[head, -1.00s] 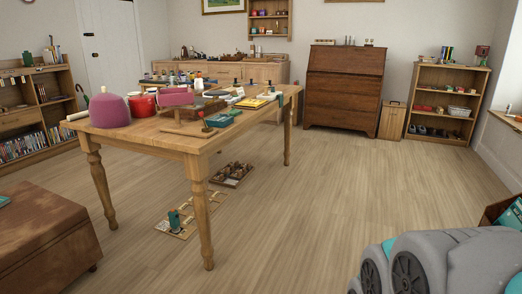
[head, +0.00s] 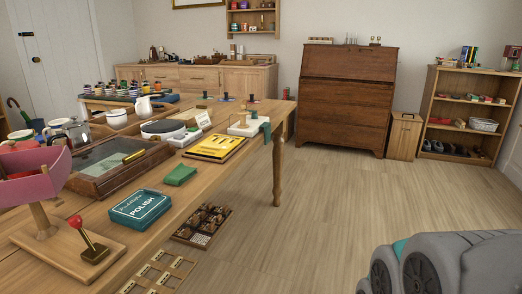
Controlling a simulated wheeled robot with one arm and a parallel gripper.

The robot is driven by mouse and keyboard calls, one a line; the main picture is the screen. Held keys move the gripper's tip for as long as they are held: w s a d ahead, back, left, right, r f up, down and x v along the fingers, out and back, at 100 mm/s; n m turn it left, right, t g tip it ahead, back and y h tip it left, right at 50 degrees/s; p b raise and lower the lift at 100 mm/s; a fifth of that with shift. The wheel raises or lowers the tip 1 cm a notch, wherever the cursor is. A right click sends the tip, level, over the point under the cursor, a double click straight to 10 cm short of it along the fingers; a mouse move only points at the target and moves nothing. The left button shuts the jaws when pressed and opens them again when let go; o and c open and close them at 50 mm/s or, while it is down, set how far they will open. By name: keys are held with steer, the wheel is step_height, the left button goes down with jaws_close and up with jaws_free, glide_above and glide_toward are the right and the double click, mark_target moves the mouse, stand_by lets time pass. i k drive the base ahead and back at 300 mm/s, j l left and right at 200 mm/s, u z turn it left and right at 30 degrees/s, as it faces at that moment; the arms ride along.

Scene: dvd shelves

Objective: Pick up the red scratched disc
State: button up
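I cannot make out a red scratched disc in the head view. A wooden table (head: 95,208) covered with many items fills the left side. On its near part are a pink scoop-shaped piece on a wooden stand (head: 47,222), a red-knobbed lever (head: 88,240) on a board, a teal box marked POLISH (head: 140,207) and a folded green cloth (head: 181,175). A round white item with a dark top (head: 163,130) stands farther back. My gripper is not in view; only a grey part of my own body shows at the lower right.
Shallow wooden trays (head: 200,225) lie on the floor beside the table. A brown bureau (head: 346,95) and a bookshelf (head: 432,130) stand at the back. The floor in the middle right is clear.

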mark_target(252, 100)
steer(key=i+u, duration=0.2)
steer(key=i, duration=0.25)
steer(key=i+l+u, duration=0.25)
steer(key=i, duration=0.2)
steer(key=i+l+u, duration=0.2)
steer(key=i, duration=0.25)
steer(key=i+l+u, duration=0.25)
steer(key=i, duration=0.15)
